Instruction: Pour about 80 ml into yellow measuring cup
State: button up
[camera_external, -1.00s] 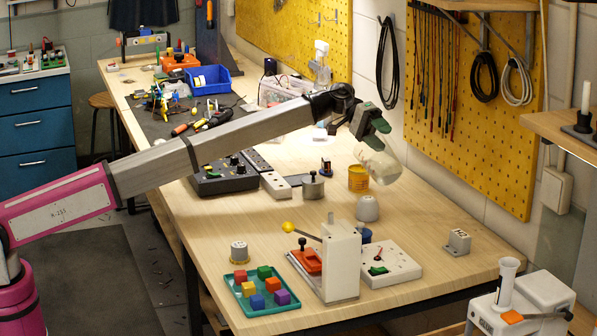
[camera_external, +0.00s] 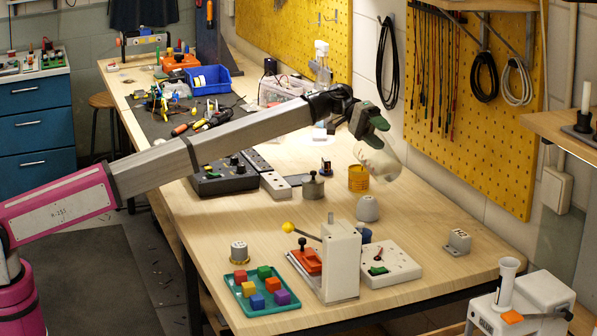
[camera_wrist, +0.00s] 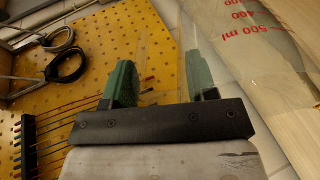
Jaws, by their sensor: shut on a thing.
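My gripper (camera_external: 371,122) has green fingers and is shut on a clear, cloudy-looking beaker (camera_external: 379,160), held tilted above the back right of the bench. In the wrist view the beaker (camera_wrist: 240,32) fills the upper right, with red marks including 400 and 500 ml. The gripper's fingers (camera_wrist: 160,82) show there in the middle. The yellow measuring cup (camera_external: 357,180) stands upright on the bench, just below and left of the beaker in the external view. The beaker partly overlaps it there. I cannot make out any liquid stream or the level in the cup.
A grey dome-shaped thing (camera_external: 367,208) stands in front of the cup, and a metal weight-like pot (camera_external: 313,187) to its left. A yellow pegboard wall (camera_external: 470,110) rises close behind. The bench's front middle holds a white upright block (camera_external: 341,262) and a teal tray (camera_external: 245,299).

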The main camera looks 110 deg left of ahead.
aim_at(385, 149)
jog(key=shift+s+a+r, duration=0.15)
jog(key=shift+r, duration=0.05)
dwell(0.5)
jog(key=shift+w+d+f+g+y, duration=0.3)
jog(key=shift+w+d+f+g, duration=0.3)
jog(key=shift+w, duration=0.1)
jog(key=shift+w+d+f+g+y, duration=0.35)
jog(key=shift+w+f+g+y, duration=0.15)
jog(key=shift+f+g, duration=0.2)
jog(key=shift+w+d+f+g+y, duration=0.3)
jog(key=shift+w+f+g+y, duration=0.1)
jog(key=shift+f+g+y, duration=0.25)
jog(key=shift+f, duration=0.1)
dwell(0.3)
